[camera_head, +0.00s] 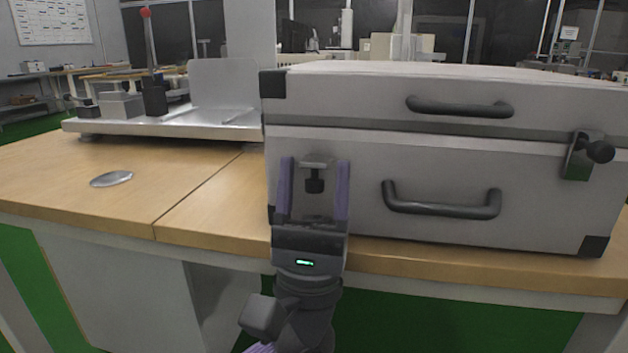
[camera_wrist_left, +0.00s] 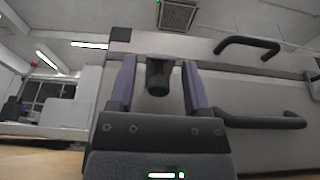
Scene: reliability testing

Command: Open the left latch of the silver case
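The silver case (camera_head: 345,205) stands shut on the wooden table, with black corners and two dark handles on its front. Its left latch (camera_head: 315,180), a metal plate with a dark knob, shows between the fingers of my left gripper (camera_head: 314,185). The gripper is open, with purple-sided fingers on either side of the latch; I cannot tell if they touch the case. In the left wrist view the dark latch knob (camera_wrist_left: 158,78) sits between the two fingers (camera_wrist_left: 158,90). The right latch (camera_head: 582,155) has a dark knob sticking out. My right gripper is not in view.
The upper handle (camera_head: 460,107) and lower handle (camera_head: 442,202) stick out right of my left gripper. A metal fixture plate (camera_head: 185,122) stands at the back left of the table. A flat silver disc (camera_head: 111,179) lies on the otherwise clear left tabletop.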

